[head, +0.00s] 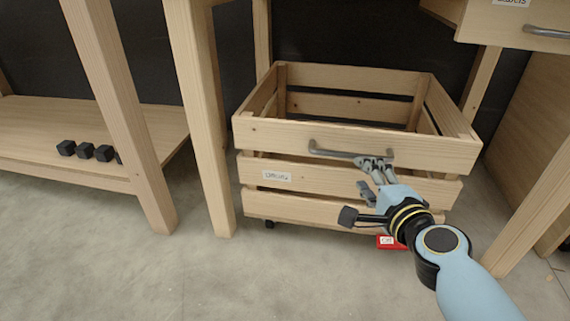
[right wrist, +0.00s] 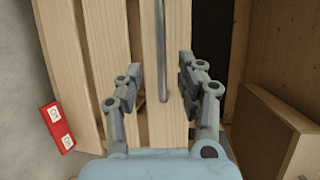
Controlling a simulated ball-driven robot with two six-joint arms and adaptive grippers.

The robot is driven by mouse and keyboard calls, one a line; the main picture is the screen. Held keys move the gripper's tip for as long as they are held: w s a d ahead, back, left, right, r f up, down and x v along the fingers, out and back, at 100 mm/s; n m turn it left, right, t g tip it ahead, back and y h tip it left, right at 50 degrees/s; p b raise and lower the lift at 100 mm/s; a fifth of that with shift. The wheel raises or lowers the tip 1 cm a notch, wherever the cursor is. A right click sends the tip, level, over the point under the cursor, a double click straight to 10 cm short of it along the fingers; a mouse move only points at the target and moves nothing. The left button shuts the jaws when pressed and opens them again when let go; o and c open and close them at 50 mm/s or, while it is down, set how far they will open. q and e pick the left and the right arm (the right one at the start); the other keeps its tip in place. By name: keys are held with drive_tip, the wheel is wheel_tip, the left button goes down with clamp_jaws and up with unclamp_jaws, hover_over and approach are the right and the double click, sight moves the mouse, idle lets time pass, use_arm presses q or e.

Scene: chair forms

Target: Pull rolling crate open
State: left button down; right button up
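The wooden slatted crate (head: 350,133) stands on small casters under the workbench, between its legs. A grey bar handle (head: 338,153) runs along its top front slat, and a small white label (head: 277,176) is on the slat below. My right gripper (head: 373,163) is at the right part of the handle. In the right wrist view, the handle (right wrist: 162,60) lies between the two spread fingers of the gripper (right wrist: 161,70), with gaps on both sides. The crate's slats (right wrist: 150,115) show behind it. The crate looks empty where its inside shows. My left gripper is not in view.
A red labelled block (head: 390,242) lies on the floor at the crate's front right, partly behind my right arm. Bench legs (head: 203,130) flank the crate. Black cubes (head: 85,151) sit on a low shelf at left.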

sight(349, 157)
drive_tip(key=b+x, duration=0.1)
drive_tip(key=x, duration=0.9)
drive_tip(key=shift+s, duration=0.1)
clamp_jaws()
